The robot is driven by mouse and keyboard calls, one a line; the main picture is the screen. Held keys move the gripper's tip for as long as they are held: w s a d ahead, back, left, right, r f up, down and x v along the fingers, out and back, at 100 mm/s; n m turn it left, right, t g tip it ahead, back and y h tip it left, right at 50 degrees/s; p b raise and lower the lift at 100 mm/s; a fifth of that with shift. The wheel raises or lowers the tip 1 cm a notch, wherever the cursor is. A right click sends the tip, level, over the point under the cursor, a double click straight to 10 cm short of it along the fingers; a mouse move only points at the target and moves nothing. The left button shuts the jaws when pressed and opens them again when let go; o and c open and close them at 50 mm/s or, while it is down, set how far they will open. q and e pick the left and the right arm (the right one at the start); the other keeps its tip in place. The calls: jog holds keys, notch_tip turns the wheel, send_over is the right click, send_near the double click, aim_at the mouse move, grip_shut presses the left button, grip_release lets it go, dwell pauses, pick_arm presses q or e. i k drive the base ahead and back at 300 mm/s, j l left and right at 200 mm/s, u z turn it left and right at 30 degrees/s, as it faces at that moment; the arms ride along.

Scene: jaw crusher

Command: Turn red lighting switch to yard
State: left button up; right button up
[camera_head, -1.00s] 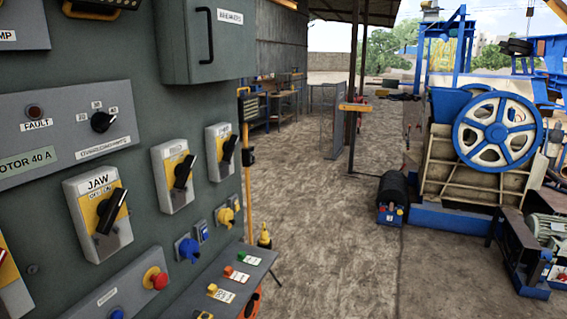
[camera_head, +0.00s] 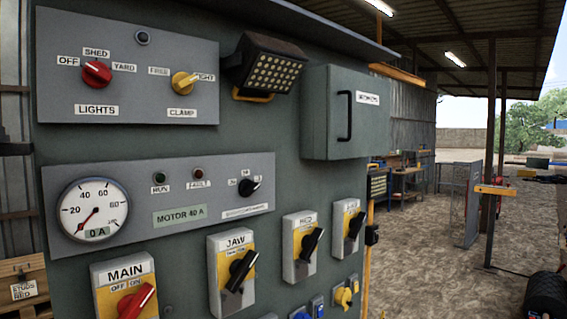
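The red lighting switch (camera_head: 96,74) is a round red knob on the grey upper-left panel (camera_head: 150,105) of the green control cabinet. Labels OFF, SHED and YARD stand around it from left to right, and LIGHTS is below it. Its pale pointer mark is small; I cannot tell for sure which label it points at. A yellow CLAMP knob (camera_head: 184,83) sits to its right on the same panel. Neither gripper shows in the head view.
Below are an ammeter (camera_head: 93,209) reading about 0 A, a red MAIN switch (camera_head: 136,302) and black JAW switch (camera_head: 240,271). A floodlight (camera_head: 266,66) and a breaker box (camera_head: 343,112) stick out at the upper right. Open dirt yard lies to the right of the cabinet.

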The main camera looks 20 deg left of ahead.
aim_at(97, 74)
jog(key=u, duration=1.55)
